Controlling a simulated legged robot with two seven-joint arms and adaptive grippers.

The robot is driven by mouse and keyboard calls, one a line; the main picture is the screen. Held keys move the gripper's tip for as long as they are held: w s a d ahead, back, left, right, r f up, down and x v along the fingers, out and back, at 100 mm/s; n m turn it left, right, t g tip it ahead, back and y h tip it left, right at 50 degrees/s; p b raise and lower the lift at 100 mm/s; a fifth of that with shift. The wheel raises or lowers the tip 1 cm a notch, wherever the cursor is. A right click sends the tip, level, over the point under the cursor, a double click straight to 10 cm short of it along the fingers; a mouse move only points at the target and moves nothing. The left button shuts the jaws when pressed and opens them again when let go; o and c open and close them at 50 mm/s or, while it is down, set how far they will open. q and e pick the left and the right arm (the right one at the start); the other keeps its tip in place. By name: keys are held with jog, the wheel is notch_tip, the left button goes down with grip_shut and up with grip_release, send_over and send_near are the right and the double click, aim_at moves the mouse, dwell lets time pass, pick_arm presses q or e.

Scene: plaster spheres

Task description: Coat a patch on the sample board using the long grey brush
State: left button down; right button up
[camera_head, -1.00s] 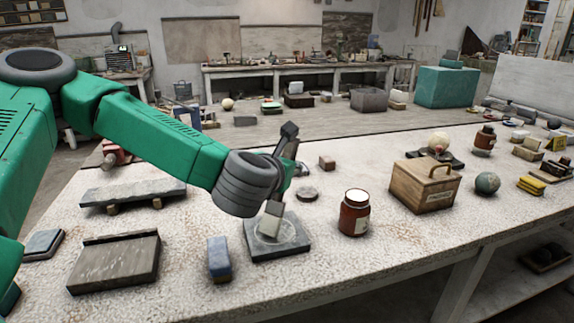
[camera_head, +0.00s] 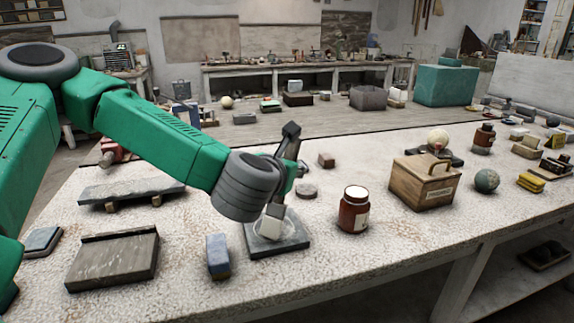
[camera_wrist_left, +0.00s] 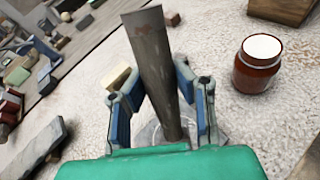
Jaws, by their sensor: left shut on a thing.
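My left gripper (camera_wrist_left: 162,90) is shut around the long grey brush (camera_wrist_left: 153,65), which stands between its fingers in the left wrist view. In the head view the brush's dark upper end (camera_head: 291,131) sticks up above the gripper. A pale block-shaped end (camera_head: 273,224) shows below the gripper, tilted, over the dark square sample board (camera_head: 262,250). The board bears a pale round patch (camera_head: 293,229). The pale end appears at the patch, but I cannot tell if it touches. My arm hides part of the brush. My right gripper is not in view.
A brown jar (camera_head: 354,210) stands right of the board, with a wooden box (camera_head: 424,185) beyond. A blue-grey block (camera_head: 218,257) and a stone tray (camera_head: 112,262) lie to the left.

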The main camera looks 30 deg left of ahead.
pick_arm(q)
jog(key=shift+s+d, duration=0.2)
jog(key=shift+d, duration=0.05)
jog(key=shift+w+a, duration=1.45)
jog(key=shift+a, duration=0.3)
jog(key=shift+s+d+b, duration=0.35)
jog(key=shift+s+d, duration=1.1)
jog(key=shift+d, duration=0.3)
jog(key=shift+w+a, duration=0.1)
jog(key=w+a, duration=0.2)
jog(key=a, duration=0.1)
jog(key=shift+w+a, duration=0.15)
jog(key=shift+w, duration=0.25)
